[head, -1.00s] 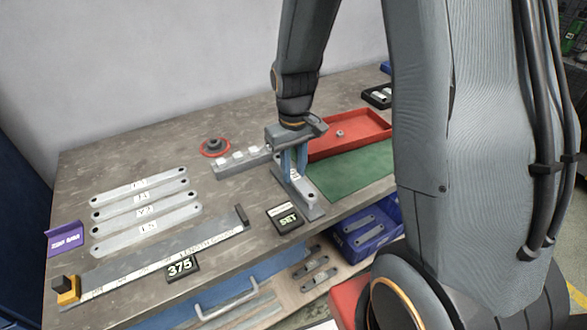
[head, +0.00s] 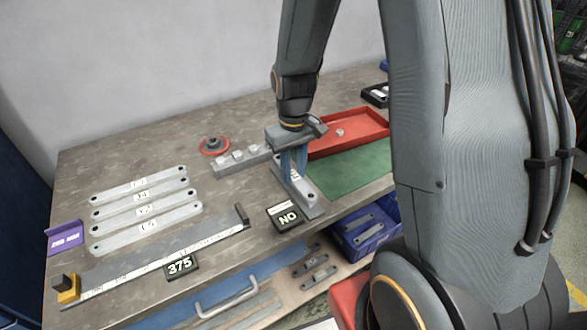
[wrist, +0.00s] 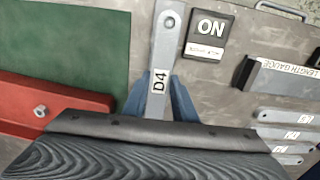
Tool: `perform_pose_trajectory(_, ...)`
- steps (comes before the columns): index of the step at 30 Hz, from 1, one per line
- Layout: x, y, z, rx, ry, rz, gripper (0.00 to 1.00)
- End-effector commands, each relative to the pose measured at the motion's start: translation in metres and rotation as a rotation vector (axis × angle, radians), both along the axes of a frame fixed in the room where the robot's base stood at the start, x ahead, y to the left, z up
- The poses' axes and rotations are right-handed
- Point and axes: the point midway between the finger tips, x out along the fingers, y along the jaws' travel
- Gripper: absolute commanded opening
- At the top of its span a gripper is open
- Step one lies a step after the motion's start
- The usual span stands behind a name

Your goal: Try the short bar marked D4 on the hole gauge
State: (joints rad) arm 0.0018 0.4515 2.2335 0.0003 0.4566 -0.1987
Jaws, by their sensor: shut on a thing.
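The short bar marked D4 (head: 309,194) is a light grey metal strip; its label shows in the wrist view, where the bar (wrist: 165,50) points away from me. My gripper (head: 293,172) is shut on the bar near its label, with the blue fingers on either side. The bar's other end is hidden.
Several long marked bars (head: 147,213) lie at left beside the length gauge (head: 160,262), whose display (head: 181,265) reads 375. A grey block with pale studs (head: 240,158) stands behind. A red tray (head: 372,121) and green mat (head: 355,170) lie right; a blue bin (head: 368,232) sits below.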

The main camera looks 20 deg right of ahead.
Motion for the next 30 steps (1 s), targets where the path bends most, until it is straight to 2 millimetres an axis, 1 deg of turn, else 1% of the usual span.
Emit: perform_pose_trajectory(30,0.0,0.0,-0.023,0.0,0.0,0.0,0.0)
